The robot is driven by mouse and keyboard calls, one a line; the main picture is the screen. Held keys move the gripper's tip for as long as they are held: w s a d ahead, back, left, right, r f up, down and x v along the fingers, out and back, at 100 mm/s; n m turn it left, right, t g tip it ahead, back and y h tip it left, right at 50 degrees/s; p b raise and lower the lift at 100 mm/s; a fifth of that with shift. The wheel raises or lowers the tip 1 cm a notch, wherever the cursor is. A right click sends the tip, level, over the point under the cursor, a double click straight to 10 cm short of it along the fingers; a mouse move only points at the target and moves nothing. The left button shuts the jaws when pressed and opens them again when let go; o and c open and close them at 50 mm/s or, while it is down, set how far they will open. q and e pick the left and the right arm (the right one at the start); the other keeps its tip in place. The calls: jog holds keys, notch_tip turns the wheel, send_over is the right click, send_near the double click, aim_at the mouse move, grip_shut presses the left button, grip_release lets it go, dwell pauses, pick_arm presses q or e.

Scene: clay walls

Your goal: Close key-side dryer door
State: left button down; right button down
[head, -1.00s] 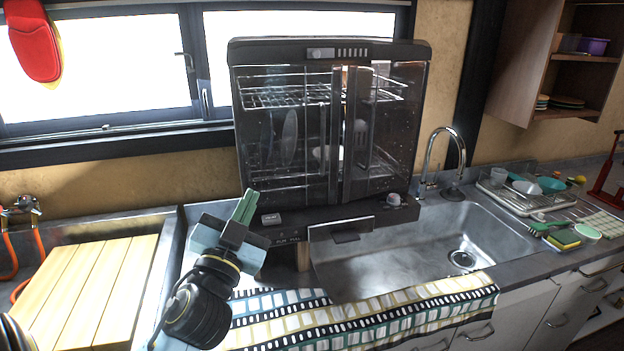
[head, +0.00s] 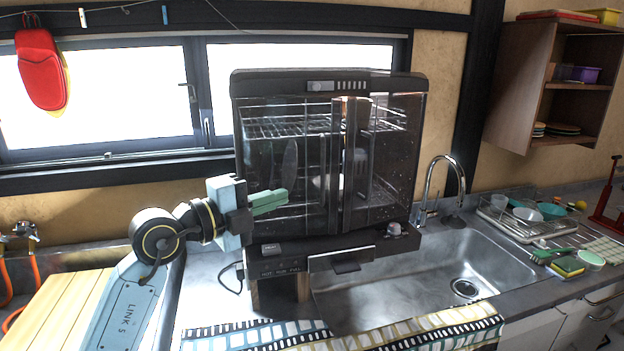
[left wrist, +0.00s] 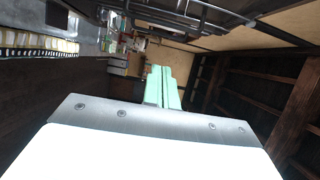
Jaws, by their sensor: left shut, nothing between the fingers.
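The dryer (head: 327,86) is a black cabinet with two clear doors, standing behind the sink edge. Its left door (head: 290,215) and right door (head: 400,170) have dark upright edges near the middle, with a narrow gap between them. The doors look ajar, but I cannot tell how far. A flat key (head: 271,248) is on the base below the left door, and a round knob (head: 394,229) below the right. My left gripper (head: 268,201) is shut and empty, in front of the left door's lower part; contact is unclear. Its green fingers (left wrist: 163,88) show in the left wrist view. My right gripper is out of view.
The sink (head: 410,285) and tap (head: 440,185) are at the right. A dish rack (head: 510,225) stands beyond. A patterned cloth (head: 400,335) lies along the front edge. A wooden board (head: 50,305) is at the left. Racks and dishes are inside the dryer.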

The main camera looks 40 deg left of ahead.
pick_arm(q)
send_near(336, 168)
jog(key=s+d, duration=0.3)
jog(key=d, duration=0.1)
jog(key=shift+w+a+r+p, duration=0.15)
jog(key=shift+w+a, duration=0.25)
jog(key=shift+w, duration=0.55)
jog(key=shift+w+a+f+p, duration=0.1)
jog(key=shift+w+a+p, duration=0.2)
jog(key=shift+w, duration=0.65)
jog(key=shift+a+r, duration=0.1)
jog(key=w+p, duration=0.1)
jog(key=w+a+p, duration=0.1)
jog(key=w+p, duration=0.1)
jog(key=shift+w, duration=0.15)
jog(key=shift+a, duration=0.1)
